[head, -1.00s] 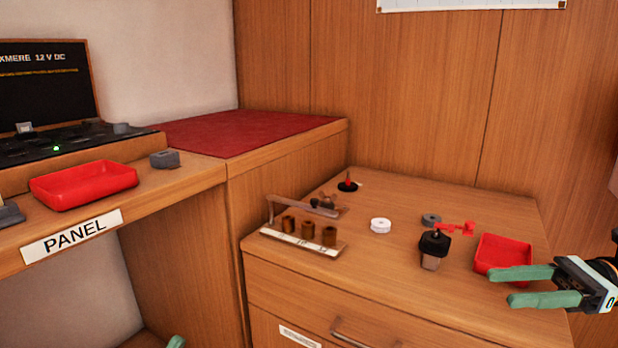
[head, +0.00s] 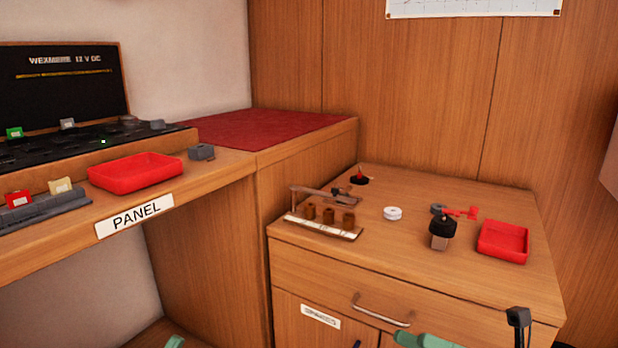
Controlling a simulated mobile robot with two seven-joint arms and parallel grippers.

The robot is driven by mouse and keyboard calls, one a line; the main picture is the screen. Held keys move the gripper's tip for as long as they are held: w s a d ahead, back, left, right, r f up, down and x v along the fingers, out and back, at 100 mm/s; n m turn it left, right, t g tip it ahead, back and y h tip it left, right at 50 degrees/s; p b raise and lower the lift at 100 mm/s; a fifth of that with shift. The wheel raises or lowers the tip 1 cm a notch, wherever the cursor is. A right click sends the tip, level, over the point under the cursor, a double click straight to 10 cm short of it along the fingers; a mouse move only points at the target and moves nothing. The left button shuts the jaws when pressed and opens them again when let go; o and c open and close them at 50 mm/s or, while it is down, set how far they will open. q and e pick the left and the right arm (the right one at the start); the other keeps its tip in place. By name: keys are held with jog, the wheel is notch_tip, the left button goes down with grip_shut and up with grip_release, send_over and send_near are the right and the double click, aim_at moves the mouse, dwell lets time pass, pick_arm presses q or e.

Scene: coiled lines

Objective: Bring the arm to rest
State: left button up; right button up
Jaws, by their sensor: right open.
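My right gripper (head: 424,340) shows only in part at the bottom edge, in front of the wooden cabinet (head: 300,265). One green finger is visible there, and the rest is cut off by the frame. It is open, away from the things on the cabinet top, and no held thing shows. A small green tip of my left gripper (head: 175,342) shows at the bottom left. Its jaws are out of frame, so its state cannot be told.
The cabinet top holds a red tray (head: 503,242), a black-topped fitting (head: 441,232), a white disc (head: 392,213) and a rack with brown cups (head: 327,215). On the left, the panel shelf (head: 225,168) carries another red tray (head: 135,173). A metal handle (head: 383,312) juts from the cabinet front.

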jog(key=s+a+r+m+t+h, duration=0.1)
jog(key=s+r+m+t+h, duration=0.25)
jog(key=m+t, duration=0.95)
jog(key=s+a+r+m+t+h, duration=0.2)
jog(key=s+m+t+h, duration=0.4)
jog(key=m, duration=1.3)
pick_arm(q)
jog(key=w+a+f+n+g+y+p, duration=0.35)
jog(key=w+n+g+y+p, duration=0.55)
jog(key=p, duration=1.8)
pick_arm(e)
jog(key=w+d+f+m+g+h, duration=0.4)
jog(key=w+m+g+h, duration=0.2)
jog(key=w+m+h, duration=0.3)
pick_arm(q)
jog(key=s+a+f+g+y+p, duration=0.1)
jog(key=s+f+y+p, duration=0.1)
jog(key=s+p, duration=0.4)
jog(key=s+a+f+n+g+y+p, duration=0.1)
jog(key=s+f+g+p, duration=0.1)
jog(key=s+p, duration=0.3)
jog(key=shift+s+y+p, duration=0.35)
jog(key=shift+y+p, duration=0.05)
pick_arm(e)
jog(key=s+d+f+g+h, duration=0.1)
jog(key=s+f+g, duration=0.3)
jog(key=s, duration=0.5)
jog(key=shift+s+d+f+m+g+h, duration=0.25)
jog(key=shift+s+m+g+h, duration=0.15)
jog(key=shift+g+h, duration=0.4)
